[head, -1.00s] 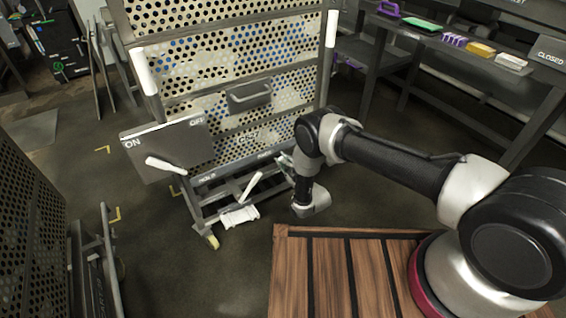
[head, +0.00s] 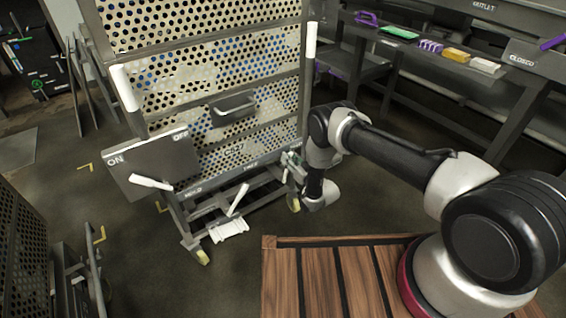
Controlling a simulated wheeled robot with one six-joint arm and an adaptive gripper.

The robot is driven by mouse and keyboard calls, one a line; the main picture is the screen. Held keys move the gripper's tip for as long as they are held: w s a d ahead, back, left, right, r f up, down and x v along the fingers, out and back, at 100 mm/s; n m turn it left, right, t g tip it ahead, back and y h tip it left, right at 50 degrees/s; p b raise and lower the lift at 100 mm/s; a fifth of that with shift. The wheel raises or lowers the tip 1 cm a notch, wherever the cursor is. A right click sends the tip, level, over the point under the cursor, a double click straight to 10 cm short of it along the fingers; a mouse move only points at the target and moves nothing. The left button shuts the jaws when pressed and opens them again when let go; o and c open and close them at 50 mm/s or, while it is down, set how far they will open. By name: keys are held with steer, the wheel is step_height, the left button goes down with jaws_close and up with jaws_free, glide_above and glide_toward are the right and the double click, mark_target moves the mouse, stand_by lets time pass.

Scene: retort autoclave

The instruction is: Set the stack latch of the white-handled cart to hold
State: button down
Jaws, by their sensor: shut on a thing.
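The white-handled cart (head: 222,127) stands at the centre, a tall perforated stack with white handles (head: 124,88) on its front posts. On its lower rail are the labels HOLD, at the left, and FREE, at the right. A white lever (head: 239,200) rises below the rail, its top leaning right toward FREE. My gripper (head: 291,163) is at the cart's lower right corner, right of that lever and apart from it.
An ON/OFF panel (head: 152,160) with a white lever (head: 151,183) juts from the cart's left; the lever is by ON. A white pedal (head: 229,229) sits low in front. A wooden deck (head: 300,285) lies below. A bench (head: 425,50) with coloured items stands right.

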steer(key=shift+w+d+f+m, duration=0.45)
steer(key=shift+d+m, duration=0.25)
steer(key=shift+m, duration=0.25)
steer(key=shift+w+d+f+m, duration=0.45)
steer(key=shift+d+m, duration=0.2)
steer(key=shift+m, duration=0.25)
steer(key=shift+w+d+f+m, duration=0.35)
steer(key=shift+w+d+m, duration=0.15)
steer(key=shift+d+m, duration=0.35)
steer(key=shift+a, duration=0.1)
steer(key=c, duration=1.3)
jaws_free()
steer(key=v, duration=1.2)
